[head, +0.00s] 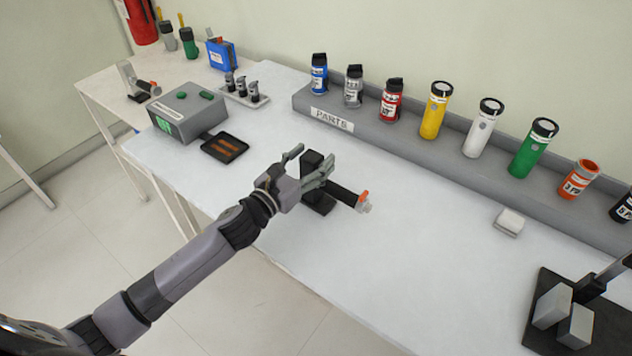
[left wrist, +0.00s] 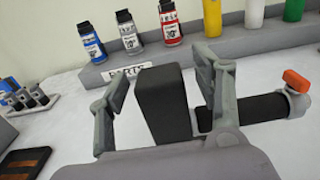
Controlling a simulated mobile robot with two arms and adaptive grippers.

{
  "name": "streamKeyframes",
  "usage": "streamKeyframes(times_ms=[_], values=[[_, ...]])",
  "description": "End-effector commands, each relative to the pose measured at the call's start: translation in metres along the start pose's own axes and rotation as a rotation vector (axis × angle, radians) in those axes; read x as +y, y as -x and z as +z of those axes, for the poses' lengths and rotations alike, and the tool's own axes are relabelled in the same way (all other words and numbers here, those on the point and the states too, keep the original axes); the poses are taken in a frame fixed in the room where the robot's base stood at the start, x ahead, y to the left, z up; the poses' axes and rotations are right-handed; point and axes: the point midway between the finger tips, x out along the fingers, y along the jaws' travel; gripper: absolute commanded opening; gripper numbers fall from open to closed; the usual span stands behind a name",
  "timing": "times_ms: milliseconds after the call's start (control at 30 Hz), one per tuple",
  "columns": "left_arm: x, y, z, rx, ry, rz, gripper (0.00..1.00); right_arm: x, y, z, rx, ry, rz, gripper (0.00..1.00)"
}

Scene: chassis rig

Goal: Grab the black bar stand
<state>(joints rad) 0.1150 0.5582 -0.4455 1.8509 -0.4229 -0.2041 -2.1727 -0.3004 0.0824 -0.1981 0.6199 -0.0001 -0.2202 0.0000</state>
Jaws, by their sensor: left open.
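The black bar stand has an upright black block (head: 311,162) on a flat black base (head: 320,204), with a dark bar (head: 343,195) reaching right to an orange and grey end (head: 363,202). My left gripper (head: 308,168) is open at the stand, with the upright block between its fingers. In the left wrist view, the block (left wrist: 163,100) stands between the open fingers (left wrist: 165,88). The left finger is apart from it; the right finger is close beside it and crosses in front of the bar (left wrist: 255,108). Whether that finger touches cannot be told. My right gripper is not in view.
A grey PARTS ledge (head: 440,150) with several coloured cylinders runs along the back. A grey box (head: 187,110) and black tray (head: 225,147) lie left. A small white block (head: 509,221) and black fixture (head: 545,345) are right. The table between is clear.

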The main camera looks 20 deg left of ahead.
Motion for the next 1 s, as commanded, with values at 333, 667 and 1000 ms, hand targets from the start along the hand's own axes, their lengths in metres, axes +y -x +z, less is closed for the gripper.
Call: streamKeyframes(times_ms=[333, 667, 1000], values=[[-0.0005, -0.0043, -0.0008, 0.001, 0.0, -0.001, 0.56, -0.0007, 0.0006, -0.0003, 0.0, 0.001, -0.001, 0.28], [-0.0003, -0.004, -0.0007, 0.001, 0.0, -0.001, 0.34, -0.003, 0.0006, -0.0008, 0.001, 0.001, -0.004, 0.28], [-0.0004, -0.004, -0.0007, 0.001, 0.0, -0.001, 0.11, -0.0045, 0.0006, -0.0012, 0.002, 0.001, -0.005, 0.28]])
